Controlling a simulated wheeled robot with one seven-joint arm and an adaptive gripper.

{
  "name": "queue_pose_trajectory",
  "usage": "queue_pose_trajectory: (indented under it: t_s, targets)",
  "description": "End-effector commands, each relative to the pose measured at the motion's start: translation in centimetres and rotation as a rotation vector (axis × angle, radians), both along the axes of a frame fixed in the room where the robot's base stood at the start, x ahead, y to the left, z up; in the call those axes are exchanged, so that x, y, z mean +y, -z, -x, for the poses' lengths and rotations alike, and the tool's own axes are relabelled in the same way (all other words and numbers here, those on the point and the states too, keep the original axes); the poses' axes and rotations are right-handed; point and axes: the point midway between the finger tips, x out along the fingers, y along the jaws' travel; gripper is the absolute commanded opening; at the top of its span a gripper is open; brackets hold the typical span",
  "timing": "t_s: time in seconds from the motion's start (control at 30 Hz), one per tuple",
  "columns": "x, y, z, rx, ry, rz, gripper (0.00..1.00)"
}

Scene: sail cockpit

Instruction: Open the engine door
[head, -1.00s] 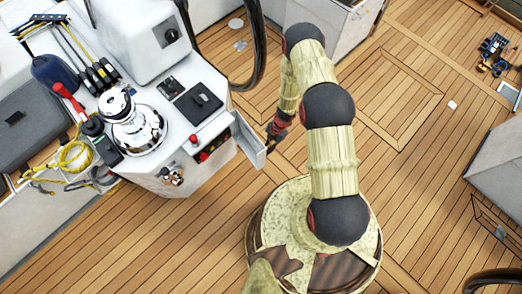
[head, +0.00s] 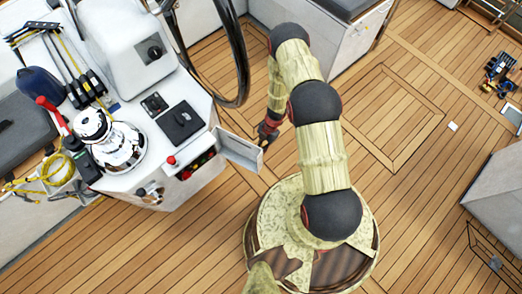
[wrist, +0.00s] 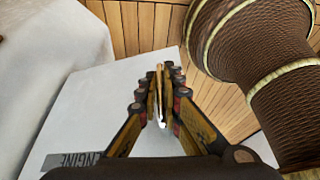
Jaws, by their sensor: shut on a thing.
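The engine door (head: 240,149) is a small white panel on the side of the white console. It stands swung well out, at roughly a right angle to the console face. Behind it the opening (head: 197,163) shows dark with red parts. My gripper (head: 267,131) is at the door's free outer end. In the wrist view the door (wrist: 100,110) fills the middle, with an ENGINE label (wrist: 75,160) at lower left. There my gripper (wrist: 159,92) is shut on the door's handle, a thin piece between the fingertips, partly hidden by the fingers.
The console (head: 140,190) carries a chrome compass (head: 120,145) and a black panel (head: 181,118). A steering wheel (head: 241,55) stands behind the door. A grey box (head: 497,195) is at the right. The planked deck (head: 420,180) between is largely clear.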

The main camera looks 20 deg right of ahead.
Motion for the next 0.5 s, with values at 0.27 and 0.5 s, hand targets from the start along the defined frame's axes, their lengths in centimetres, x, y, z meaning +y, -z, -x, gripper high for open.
queue_pose_trajectory:
  t_s: [0.27, 0.5]
  targets:
    - [0.05, -0.05, -0.41, -0.005, 0.004, 0.001, 0.0]
    - [0.05, -0.06, -0.38, -0.004, 0.002, 0.0, 0.14]
